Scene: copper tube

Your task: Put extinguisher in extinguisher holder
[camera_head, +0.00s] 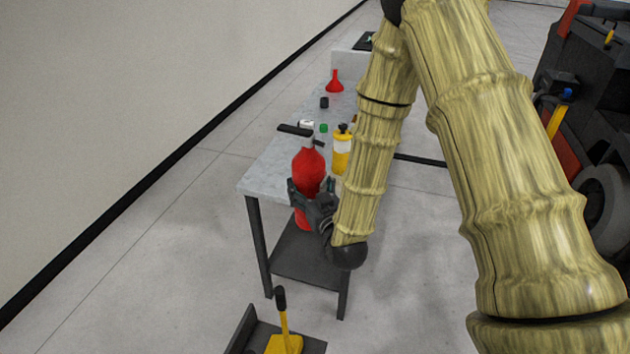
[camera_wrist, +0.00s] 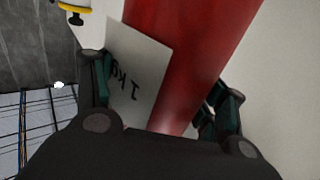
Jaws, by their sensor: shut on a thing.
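The red fire extinguisher (camera_head: 308,172) is upright at the near end of the table in the head view. My gripper (camera_head: 312,197) is shut around its body from the near right side. In the wrist view the red cylinder (camera_wrist: 195,75) stands between my two fingers (camera_wrist: 160,100), with a white label marked "1 kg" facing the camera. In the head view the extinguisher overlaps the table's front edge; I cannot tell whether its base touches anything. I cannot make out an extinguisher holder for certain.
The grey table (camera_head: 265,178) holds a yellow bottle (camera_head: 342,152), a red funnel (camera_head: 335,82), a dark tool (camera_head: 294,130) and small items. A black bin-like object with a yellow part (camera_head: 284,343) is on the floor in front. A dark vehicle (camera_head: 590,100) stands at right. Floor on the left is clear.

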